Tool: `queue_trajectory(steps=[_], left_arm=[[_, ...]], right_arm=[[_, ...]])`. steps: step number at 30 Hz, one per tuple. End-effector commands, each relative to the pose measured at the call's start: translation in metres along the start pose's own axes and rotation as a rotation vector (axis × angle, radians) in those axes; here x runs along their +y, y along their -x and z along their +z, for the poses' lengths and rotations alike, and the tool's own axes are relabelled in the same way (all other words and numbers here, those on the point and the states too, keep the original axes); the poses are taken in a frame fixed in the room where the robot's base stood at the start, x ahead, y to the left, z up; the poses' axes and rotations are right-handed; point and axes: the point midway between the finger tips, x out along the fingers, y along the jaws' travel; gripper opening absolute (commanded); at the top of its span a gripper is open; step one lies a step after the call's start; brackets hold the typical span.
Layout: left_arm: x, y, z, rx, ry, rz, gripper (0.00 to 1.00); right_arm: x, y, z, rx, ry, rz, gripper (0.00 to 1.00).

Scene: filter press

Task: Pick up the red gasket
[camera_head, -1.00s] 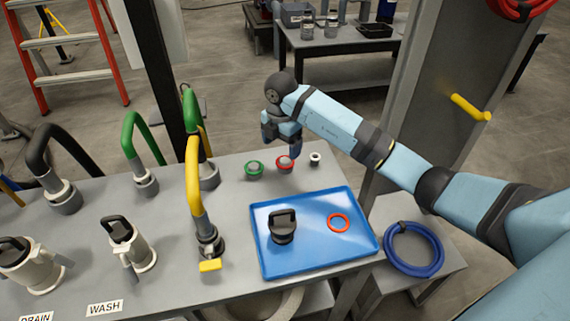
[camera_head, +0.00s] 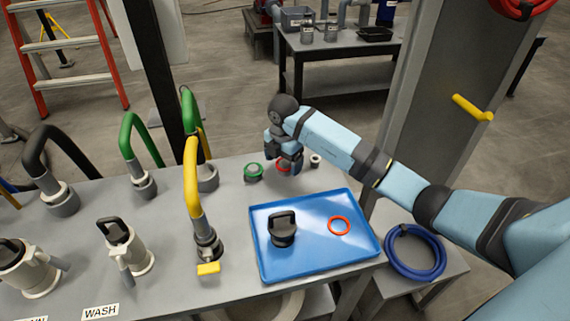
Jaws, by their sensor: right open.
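A thin orange-red ring, the red gasket (camera_head: 339,225), lies flat on the right half of the blue tray (camera_head: 322,265). Another red ring (camera_head: 281,168) sits around a small grey fitting at the back of the bench, partly hidden by my right gripper. My right gripper (camera_head: 291,170) is open and points down over that fitting, behind the tray and up-left of the gasket in the picture. I cannot tell whether it touches the fitting. My left gripper is out of view.
A black-handled cap (camera_head: 283,230) stands on the tray's left half. A green-ringed fitting (camera_head: 253,171) and a small white-ringed fitting (camera_head: 315,160) flank the red-ringed one. A yellow-handled hose pipe (camera_head: 193,185) rises left of the tray. A blue hose coil (camera_head: 414,251) lies to the right.

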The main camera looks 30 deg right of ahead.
Motion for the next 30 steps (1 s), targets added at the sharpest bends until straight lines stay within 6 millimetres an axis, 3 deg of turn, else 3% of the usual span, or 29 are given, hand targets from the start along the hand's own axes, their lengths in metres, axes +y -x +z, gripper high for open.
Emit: queue_trajectory(steps=[16, 17, 21, 22, 30], left_arm=[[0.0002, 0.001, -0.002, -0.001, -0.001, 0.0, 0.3], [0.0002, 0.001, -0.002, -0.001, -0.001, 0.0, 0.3], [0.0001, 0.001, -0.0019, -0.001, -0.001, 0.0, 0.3], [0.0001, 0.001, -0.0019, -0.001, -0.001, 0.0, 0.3], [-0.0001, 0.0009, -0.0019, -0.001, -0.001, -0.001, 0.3]], right_arm=[[-0.0001, -0.0041, 0.0001, -0.001, 0.0, 0.0, 0.86], [-0.0001, -0.0041, 0.0001, 0.0, 0.0, 0.0, 0.83], [-0.0001, -0.0041, 0.0001, 0.0, 0.0, 0.0, 0.51], [-0.0001, -0.0041, 0.0001, 0.0, 0.0, 0.0, 0.47], [-0.0001, -0.0041, 0.0, 0.0, 0.0, 0.0, 0.47]])
